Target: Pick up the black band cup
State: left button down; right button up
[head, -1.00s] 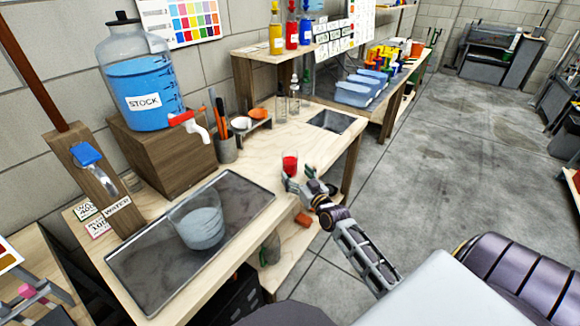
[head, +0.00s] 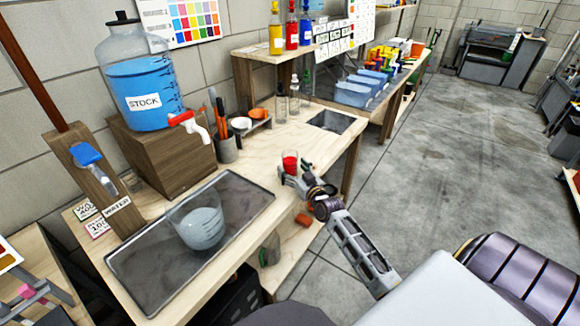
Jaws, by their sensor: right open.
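A small clear cup (head: 290,159) with red contents stands upright near the workbench's right front edge. I cannot make out a black band on it; its lower part is partly hidden by my right gripper. My right gripper (head: 294,172) is open, with its fingers at the near side of the cup. I cannot tell whether they touch it. My left gripper is not in view.
A large clear beaker (head: 200,228) stands in the dark tray (head: 150,268) at the left. The blue stock jar (head: 140,92) sits on a wooden box (head: 165,152). Clear bottles (head: 294,101) stand behind the cup. The bench (head: 262,152) left of the cup is clear.

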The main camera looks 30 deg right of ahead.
jog(key=shift+w, duration=1.25)
jog(key=shift+r, duration=0.1)
jog(key=c, duration=1.2)
